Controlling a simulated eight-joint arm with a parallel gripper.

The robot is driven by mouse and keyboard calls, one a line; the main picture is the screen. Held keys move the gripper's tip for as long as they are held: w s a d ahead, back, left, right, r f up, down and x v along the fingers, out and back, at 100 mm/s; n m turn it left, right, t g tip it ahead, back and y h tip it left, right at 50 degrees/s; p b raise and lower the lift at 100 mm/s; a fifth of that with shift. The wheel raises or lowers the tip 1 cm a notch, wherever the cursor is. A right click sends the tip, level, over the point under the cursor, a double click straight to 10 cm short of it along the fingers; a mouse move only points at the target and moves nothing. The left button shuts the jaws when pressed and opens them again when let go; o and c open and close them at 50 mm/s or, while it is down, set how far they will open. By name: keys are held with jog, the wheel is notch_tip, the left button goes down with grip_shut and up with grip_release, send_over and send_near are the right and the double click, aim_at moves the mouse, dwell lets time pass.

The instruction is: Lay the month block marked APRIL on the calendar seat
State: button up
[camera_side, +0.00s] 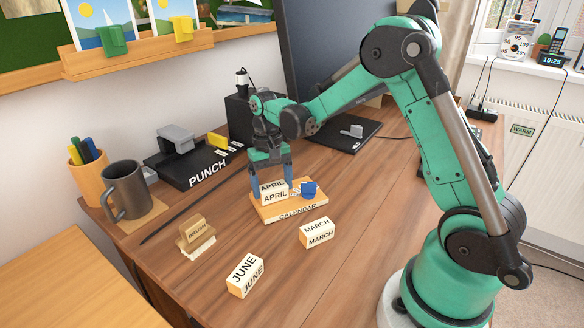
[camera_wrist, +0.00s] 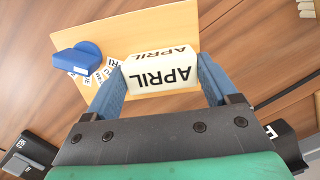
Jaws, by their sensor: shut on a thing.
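The APRIL block (camera_side: 273,194), cream with black letters, is between the blue fingers of my gripper (camera_side: 272,182). In the wrist view the block (camera_wrist: 163,75) sits between both fingertips (camera_wrist: 160,85), with APRIL on two of its faces. The wooden calendar base (camera_side: 290,208) lies under and around the block. The block is over the left part of the base; I cannot tell whether it touches it. A blue piece (camera_side: 308,189) with small printed cards stands on the base to the right of the block. The base also shows in the wrist view (camera_wrist: 140,38).
The MARCH block (camera_side: 317,233) and JUNE block (camera_side: 245,276) lie on the desk in front. A dark monitor stands behind. Desk right of MARCH is clear.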

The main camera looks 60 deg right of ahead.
aim_at(270, 184)
jog(key=shift+f, duration=0.1)
jog(key=o, duration=1.1)
jog(key=shift+c, duration=0.2)
jog(key=shift+w+d+r, duration=0.1)
jog(key=shift+w+r, duration=0.05)
jog(key=shift+r, duration=1)
jog(key=shift+w+d+r, duration=0.1)
jog(key=shift+w+r, duration=0.05)
jog(key=shift+r, duration=1)
jog(key=shift+w+d+r, duration=0.1)
jog(key=shift+w+r, duration=0.05)
jog(key=shift+r, duration=1)
jog(key=shift+a+r, duration=0.1)
jog(key=shift+a, duration=0.05)
jog(key=s+a+r+n+t, duration=0.3)
jog(key=s+a+n+t, duration=0.2)
jog(key=s+a+t, duration=0.3)
jog(key=shift+s+a+r+n+t+h, duration=0.3)
jog(key=shift+s+n+t+h, duration=0.1)
jog(key=shift+s, duration=0.5)
